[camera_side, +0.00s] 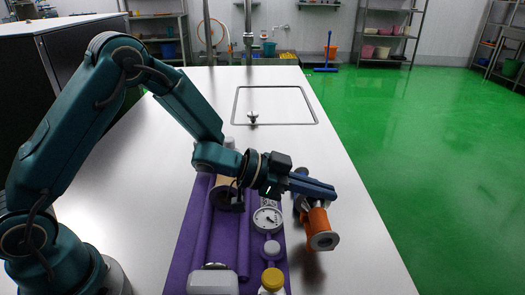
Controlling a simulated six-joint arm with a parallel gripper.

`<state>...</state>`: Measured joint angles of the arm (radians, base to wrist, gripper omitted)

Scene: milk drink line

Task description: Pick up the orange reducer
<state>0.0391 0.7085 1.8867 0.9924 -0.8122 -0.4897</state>
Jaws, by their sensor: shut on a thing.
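The orange reducer (318,226) is a short orange piece with pale, metal-looking ends, to the right of the purple mat. My gripper (312,200) comes in from the left, with its dark blue fingers at the upper end of the reducer. The gripper is shut on the reducer. The reducer looks tilted, with its round lower end facing the camera. A shadow lies on the white table below it. Whether it is clear of the table is hard to tell from this angle. The fingers hide part of its top.
A purple mat (214,240) holds a round dial gauge (267,219), a yellow-capped bottle (272,280) and a white-lidded container (213,281). A small metal part (253,118) stands by the recessed panel. The white table (350,240) is clear right of the reducer, up to its right edge.

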